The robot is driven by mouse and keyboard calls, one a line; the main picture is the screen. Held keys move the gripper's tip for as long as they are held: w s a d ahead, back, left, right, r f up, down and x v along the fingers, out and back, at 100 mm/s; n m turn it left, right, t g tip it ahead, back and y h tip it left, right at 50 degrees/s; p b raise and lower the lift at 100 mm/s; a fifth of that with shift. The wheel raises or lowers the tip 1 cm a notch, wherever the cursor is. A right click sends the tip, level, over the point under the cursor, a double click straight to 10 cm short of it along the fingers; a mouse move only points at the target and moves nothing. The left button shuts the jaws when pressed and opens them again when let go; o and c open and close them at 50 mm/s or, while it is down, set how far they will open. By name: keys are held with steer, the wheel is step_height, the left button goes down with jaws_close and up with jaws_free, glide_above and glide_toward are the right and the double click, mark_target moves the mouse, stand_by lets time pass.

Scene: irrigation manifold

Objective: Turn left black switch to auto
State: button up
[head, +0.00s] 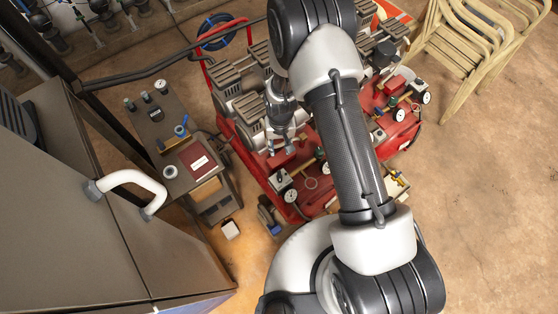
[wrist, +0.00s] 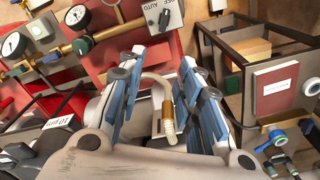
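My gripper (wrist: 160,78) has two blue-padded fingers, apart, with nothing held between them. In the head view my gripper (head: 281,142) hangs over the red compressor unit, pointing down. A black switch (wrist: 165,18) sits on a pale box at the top of the wrist view, beyond the fingertips and apart from them. Its plate carries the words AUTO and OFF; its exact setting is hard to read. A small pale box (head: 281,178) shows just below the gripper in the head view; its switch is too small to read. Which switch is the left one is unclear.
Gauges (wrist: 75,15) and brass piping stand beside the switch box. A curved hose with a brass fitting (wrist: 168,118) shows behind the fingers. A side table (head: 150,105) with a red book (head: 197,160) stands left; chairs (head: 465,40) stand right. The right floor is clear.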

mark_target(279, 171)
steer(key=f+b, duration=0.1)
steer(key=f, duration=0.5)
steer(key=f+b, duration=0.2)
steer(key=f, duration=0.5)
steer(key=f+b, duration=0.1)
steer(key=f, duration=0.5)
steer(key=shift+s+a+f, duration=0.15)
steer(key=shift+s+f, duration=0.1)
steer(key=shift+s, duration=0.1)
steer(key=shift+c, duration=0.2)
jaws_close()
